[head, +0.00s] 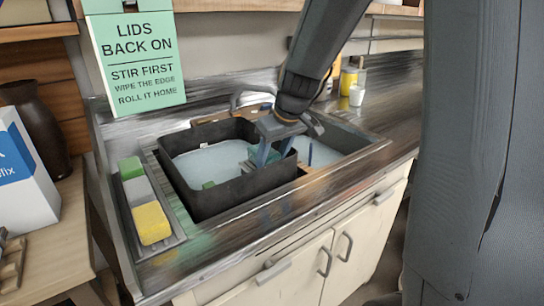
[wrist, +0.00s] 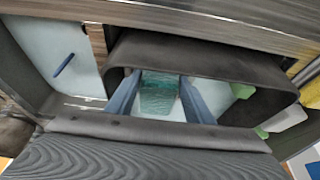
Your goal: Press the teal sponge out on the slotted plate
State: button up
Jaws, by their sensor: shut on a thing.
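My gripper (head: 274,157) reaches down into a dark tub (head: 225,203) set in the sink. In the wrist view its two blue fingers (wrist: 161,84) stand on either side of the teal sponge (wrist: 160,97) and are shut on it. I cannot tell whether the sponge touches the liquid or the bottom. I cannot make out a slotted plate for certain in either view.
A tray (head: 176,238) left of the tub holds green (head: 130,167), grey (head: 138,190) and yellow (head: 151,223) blocks. Right of the tub, a basin holds a blue stick (head: 310,153). Cups (head: 356,95) stand behind.

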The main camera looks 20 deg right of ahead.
jog(key=shift+s+f+b, duration=0.1)
jog(key=shift+f+b, duration=0.45)
jog(key=shift+f, duration=0.15)
dwell(1.7)
jog(key=shift+r, duration=0.1)
dwell(0.4)
jog(key=shift+r+p, duration=2.8)
jog(key=shift+r, duration=0.75)
jog(key=shift+f, duration=0.1)
